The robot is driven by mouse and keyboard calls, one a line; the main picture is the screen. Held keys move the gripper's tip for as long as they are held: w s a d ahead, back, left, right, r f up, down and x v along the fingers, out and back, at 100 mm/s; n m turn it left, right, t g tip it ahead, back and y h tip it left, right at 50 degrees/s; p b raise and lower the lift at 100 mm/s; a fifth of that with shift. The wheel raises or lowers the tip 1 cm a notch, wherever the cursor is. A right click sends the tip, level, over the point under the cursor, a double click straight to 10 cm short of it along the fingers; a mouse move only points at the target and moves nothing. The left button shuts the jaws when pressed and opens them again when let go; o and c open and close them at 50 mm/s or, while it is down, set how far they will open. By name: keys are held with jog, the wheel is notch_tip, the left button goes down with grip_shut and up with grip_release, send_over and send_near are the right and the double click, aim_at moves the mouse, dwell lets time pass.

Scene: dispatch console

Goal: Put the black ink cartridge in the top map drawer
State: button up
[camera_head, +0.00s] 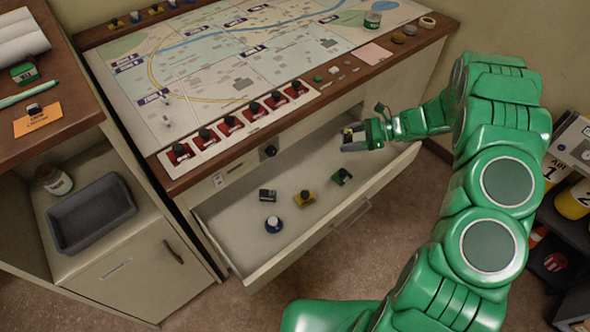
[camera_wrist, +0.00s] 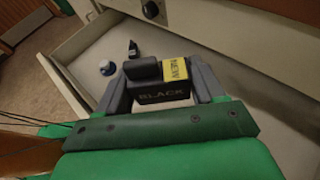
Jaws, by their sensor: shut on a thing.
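The black ink cartridge (camera_wrist: 158,92) has "BLACK" printed on its side and a yellow label on top. My gripper (camera_head: 354,138) is shut on it, with one finger on each side in the wrist view. In the head view the cartridge is small and mostly covered by the fingers. The top map drawer (camera_head: 235,225) is pulled open under the map table. My gripper is over the right part of this drawer; the height of the cartridge above its floor is hard to tell.
In the drawer lie a black item (camera_head: 267,195), a yellow item (camera_head: 305,199), a green item (camera_head: 341,177) and a blue round-based item (camera_head: 273,224). The drawer's left end and right end are bare. The map table's front edge (camera_head: 300,105) overhangs the drawer's back. A grey tray (camera_head: 92,213) stands at left.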

notch_tip(320, 180, down, 7)
send_over(338, 151)
jog(key=s, duration=0.2)
jog(key=f, duration=0.8)
jog(key=shift+w+f, duration=0.15)
jog(key=shift+w, duration=0.05)
jog(key=shift+w+f, duration=0.3)
jog(key=shift+w, duration=0.15)
jog(key=shift+w+f, duration=0.3)
jog(key=shift+f, duration=1.7)
jog(key=shift+f, duration=0.15)
jog(key=o, duration=1)
jog(key=shift+o, duration=0.2)
